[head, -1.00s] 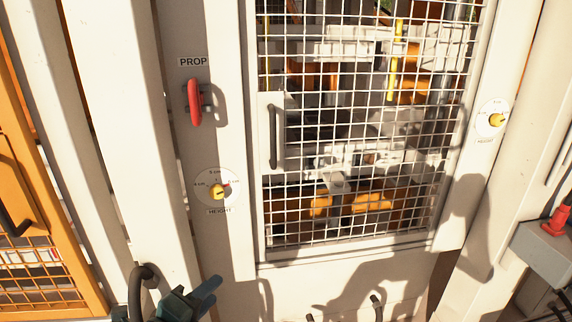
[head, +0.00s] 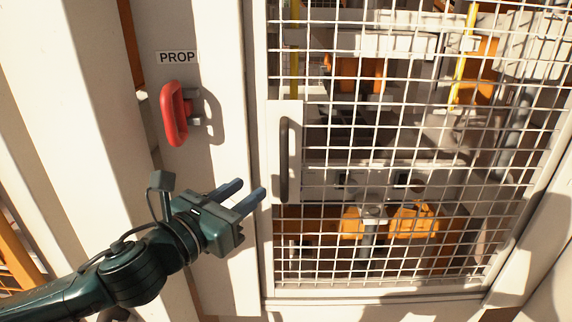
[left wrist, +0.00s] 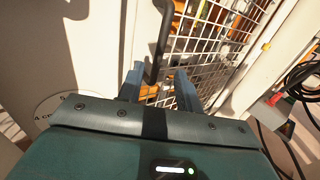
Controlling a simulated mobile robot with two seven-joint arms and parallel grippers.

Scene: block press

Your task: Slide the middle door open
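The middle door (head: 296,170) is a white wire-mesh panel with a white plate at its left edge. It looks closed against the left post. A dark vertical bar handle (head: 284,160) is fixed to that plate. My left gripper (head: 251,189) is open and empty, just left of the handle near its lower end, with its fingers pointing toward the door. In the left wrist view the handle (left wrist: 158,45) shows ahead, between the lines of the two spread fingers (left wrist: 160,84). I cannot see contact. My right gripper is in neither view now.
A red handle (head: 175,113) under a PROP label sits on the white post, above and left of my left gripper. Behind the mesh are orange and grey machine parts (head: 415,222). In the left wrist view, a grey box with a red knob (left wrist: 273,100) and black cables lie at the right.

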